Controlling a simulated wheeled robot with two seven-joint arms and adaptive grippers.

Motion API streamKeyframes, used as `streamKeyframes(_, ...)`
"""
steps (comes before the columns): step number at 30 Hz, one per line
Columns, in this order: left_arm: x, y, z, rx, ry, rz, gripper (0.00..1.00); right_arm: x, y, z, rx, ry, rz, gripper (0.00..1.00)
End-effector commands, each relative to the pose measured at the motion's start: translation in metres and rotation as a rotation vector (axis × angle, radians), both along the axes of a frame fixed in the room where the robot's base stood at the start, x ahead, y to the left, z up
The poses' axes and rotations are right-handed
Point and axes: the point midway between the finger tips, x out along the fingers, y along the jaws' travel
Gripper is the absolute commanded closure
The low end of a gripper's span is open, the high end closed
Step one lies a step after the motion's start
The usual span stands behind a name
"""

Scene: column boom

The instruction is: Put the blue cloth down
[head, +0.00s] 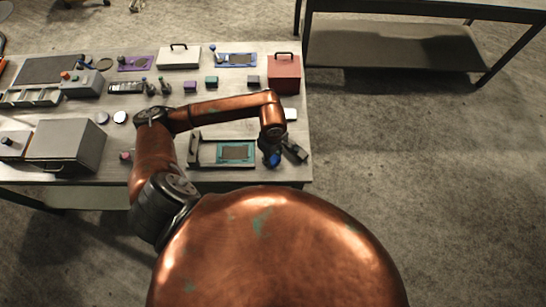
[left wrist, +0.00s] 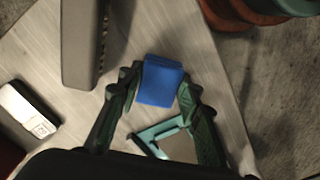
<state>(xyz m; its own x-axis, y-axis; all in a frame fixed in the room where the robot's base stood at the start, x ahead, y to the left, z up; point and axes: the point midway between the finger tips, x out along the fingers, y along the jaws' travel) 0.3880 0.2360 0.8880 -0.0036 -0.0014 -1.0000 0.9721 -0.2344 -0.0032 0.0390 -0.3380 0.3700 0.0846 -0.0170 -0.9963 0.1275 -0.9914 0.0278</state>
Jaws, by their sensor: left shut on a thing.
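The blue cloth (left wrist: 162,82) shows in the left wrist view as a small folded block between my two fingers. My left gripper (left wrist: 158,92) is shut on it. In the head view the blue cloth (head: 274,160) shows as a small blue patch under the end of my copper arm. My left gripper (head: 284,153) is there over the right front part of the table (head: 225,174). Whether the cloth touches the table top is hard to tell. My right gripper does not show in either view.
A teal frame (head: 236,153) lies on the table just left of the gripper; it also shows in the left wrist view (left wrist: 150,134). A red box (head: 285,76) stands at the back right corner. A grey box (head: 66,145) stands at left. The table's right edge is close.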

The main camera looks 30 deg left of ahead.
Motion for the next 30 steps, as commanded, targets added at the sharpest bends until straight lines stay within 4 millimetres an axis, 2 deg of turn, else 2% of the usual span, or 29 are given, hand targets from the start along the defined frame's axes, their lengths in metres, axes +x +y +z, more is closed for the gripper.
streamKeyframes(10, 0.0003, 0.0002, -0.0040, 0.000, -0.001, 0.000, 0.87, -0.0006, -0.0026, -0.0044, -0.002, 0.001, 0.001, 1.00)
streamKeyframes(11, 0.0000, 0.0002, -0.0041, 0.000, -0.001, 0.000, 0.67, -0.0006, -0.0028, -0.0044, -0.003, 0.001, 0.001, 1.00)
streamKeyframes(18, 0.0000, 0.0002, -0.0027, 0.000, -0.001, 0.001, 0.50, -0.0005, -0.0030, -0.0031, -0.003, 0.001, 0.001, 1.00)
streamKeyframes(30, 0.0008, 0.0003, 0.0038, 0.001, -0.002, 0.001, 0.50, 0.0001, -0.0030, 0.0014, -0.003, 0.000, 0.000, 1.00)
